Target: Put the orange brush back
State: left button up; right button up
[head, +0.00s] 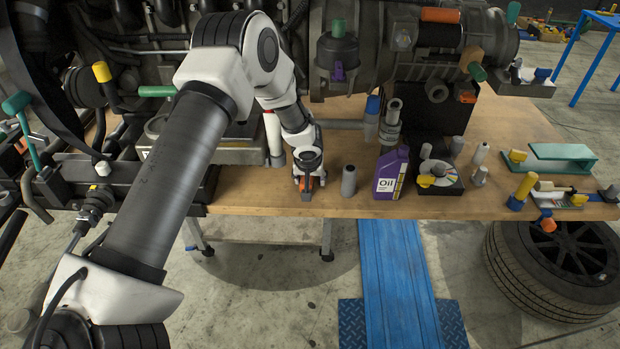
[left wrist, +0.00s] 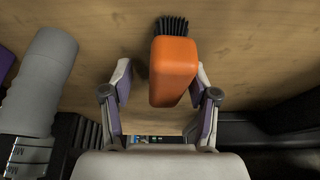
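The orange brush (left wrist: 174,72) with black bristles is in the left wrist view, between the two fingers of my left gripper (left wrist: 162,90). A gap shows between the brush and the left finger; the right finger is close beside the brush, and I cannot tell whether it touches. The gripper is open around the brush. In the head view my left gripper (head: 306,186) is low at the front edge of the wooden table, with a little of the orange brush showing. The underside of the brush is hidden. My right gripper is not in view.
A grey cylinder (head: 348,181) stands just right of the gripper, then a purple oil jug (head: 390,174) and a black tray (head: 440,184) with a disc. The wooden table (head: 258,198) is bare left of the gripper. A large engine stands behind.

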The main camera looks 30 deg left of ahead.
aim_at(312, 181)
pick_arm(q)
jog(key=r+p, duration=0.1)
jog(key=p, duration=0.2)
jog(key=shift+r, duration=0.2)
jog(key=shift+d+b, duration=0.1)
jog(key=shift+b, duration=0.35)
jog(key=shift+b+v, duration=0.8)
jog(key=v, duration=0.2)
jog(key=b+v, duration=0.1)
jog(key=v, duration=0.2)
jog(key=shift+w+d+r, duration=0.15)
jog(key=shift+w+d, duration=0.05)
jog(key=shift+d, duration=0.05)
jog(key=s+d+f+m+g+h, duration=0.2)
jog(key=s+d+f+h, duration=0.1)
jog(key=s+d+f, duration=0.9)
jog(key=s+f+m+g, duration=0.15)
jog(key=s+f, duration=0.25)
jog(key=s, duration=0.8)
jog(key=s+f+m, duration=0.2)
jog(key=s+f, duration=0.2)
jog(key=s, duration=0.7)
notch_tip(312, 181, down, 7)
jog(key=y+b, duration=0.1)
jog(key=b, duration=0.5)
jog(key=shift+s+d+b, duration=0.2)
jog(key=shift+s+b, duration=0.1)
jog(key=shift+s, duration=0.15)
